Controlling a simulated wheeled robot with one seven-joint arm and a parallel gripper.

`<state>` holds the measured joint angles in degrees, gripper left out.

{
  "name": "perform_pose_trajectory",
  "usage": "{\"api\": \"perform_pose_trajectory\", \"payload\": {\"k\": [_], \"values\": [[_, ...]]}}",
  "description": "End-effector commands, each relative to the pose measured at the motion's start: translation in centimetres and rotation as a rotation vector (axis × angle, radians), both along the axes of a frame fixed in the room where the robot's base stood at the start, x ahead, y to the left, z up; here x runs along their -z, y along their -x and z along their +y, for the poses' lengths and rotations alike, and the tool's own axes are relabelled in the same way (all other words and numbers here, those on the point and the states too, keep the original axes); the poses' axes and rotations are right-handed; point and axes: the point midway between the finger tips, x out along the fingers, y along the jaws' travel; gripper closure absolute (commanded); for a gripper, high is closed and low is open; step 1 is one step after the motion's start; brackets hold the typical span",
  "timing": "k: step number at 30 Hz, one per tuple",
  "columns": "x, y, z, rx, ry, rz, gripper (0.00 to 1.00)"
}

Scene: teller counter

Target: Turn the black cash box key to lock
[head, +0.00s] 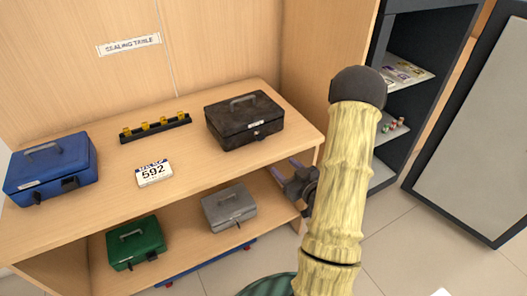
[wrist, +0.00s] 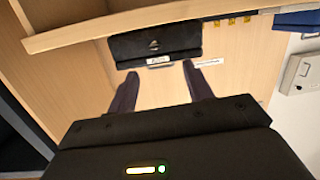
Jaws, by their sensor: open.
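The black cash box (head: 244,120) sits closed on the right part of the upper table top, its grey handle folded on the lid. A small key or lock piece (head: 257,135) shows at its front face; its turn angle is too small to tell. In the wrist view the black cash box (wrist: 165,40) lies beyond and between the fingertips. My gripper (head: 286,170) is open and empty, apart from the box, near the table's right front corner and below the box's height in the head picture. Its two fingers also show in the wrist view (wrist: 160,78).
A blue cash box (head: 52,170), a number display reading 592 (head: 154,174) and a black rack with yellow pieces (head: 155,128) share the table top. Green (head: 135,245) and grey (head: 229,208) boxes sit on the lower shelf. A dark shelf unit (head: 425,105) stands right.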

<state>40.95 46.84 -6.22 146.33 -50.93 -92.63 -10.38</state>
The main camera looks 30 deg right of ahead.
Motion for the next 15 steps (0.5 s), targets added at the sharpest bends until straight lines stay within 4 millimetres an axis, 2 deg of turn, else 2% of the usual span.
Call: {"api": "perform_pose_trajectory", "payload": {"k": [1, 2, 6, 15], "values": [[1.3, 0.7, -0.6, 0.011, -0.024, -0.041, 0.49], [1.4, 1.0, -0.8, 0.015, -0.035, -0.068, 0.49], [1.2, 1.8, -1.4, 0.024, -0.066, -0.143, 0.49], [0.8, 1.9, -1.4, 0.025, -0.069, -0.155, 0.49]]}}
